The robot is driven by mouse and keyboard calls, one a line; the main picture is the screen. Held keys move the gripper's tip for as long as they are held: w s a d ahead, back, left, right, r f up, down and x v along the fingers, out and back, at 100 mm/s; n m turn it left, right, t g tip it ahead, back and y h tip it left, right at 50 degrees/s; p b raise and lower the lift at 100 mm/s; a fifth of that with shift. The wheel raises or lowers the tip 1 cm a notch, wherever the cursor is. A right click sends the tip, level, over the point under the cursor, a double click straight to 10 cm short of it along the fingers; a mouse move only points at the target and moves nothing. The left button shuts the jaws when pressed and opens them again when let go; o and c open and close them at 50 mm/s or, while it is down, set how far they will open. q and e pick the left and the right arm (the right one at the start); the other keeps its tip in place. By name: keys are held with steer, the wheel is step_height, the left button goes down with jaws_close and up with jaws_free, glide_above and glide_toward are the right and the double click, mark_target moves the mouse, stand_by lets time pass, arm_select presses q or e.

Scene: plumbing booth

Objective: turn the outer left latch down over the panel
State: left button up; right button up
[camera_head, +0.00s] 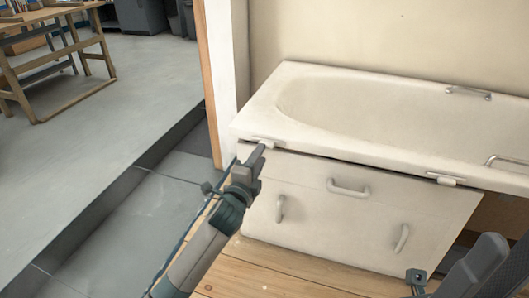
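The white panel (318,216) stands below the front rim of the bathtub (350,148) and has several light handles. The outer left latch (262,142) is a small pale piece under the tub rim at the panel's top left corner. My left gripper (261,155) is right at this latch, its fingertips pointing up at it. The gripper partly hides the corner, and I cannot tell whether it touches the latch or how far its fingers are apart. Another latch (446,180) sits under the rim further right.
A wooden post (209,85) and white wall edge stand left of the tub. Wooden boards (285,275) lie before the panel. A workbench (50,55) stands far left, with open floor between.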

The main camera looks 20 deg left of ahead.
mark_target(267, 143)
arm_select(q)
steer(key=w+b, duration=0.1)
steer(key=w, duration=0.4)
jaws_close()
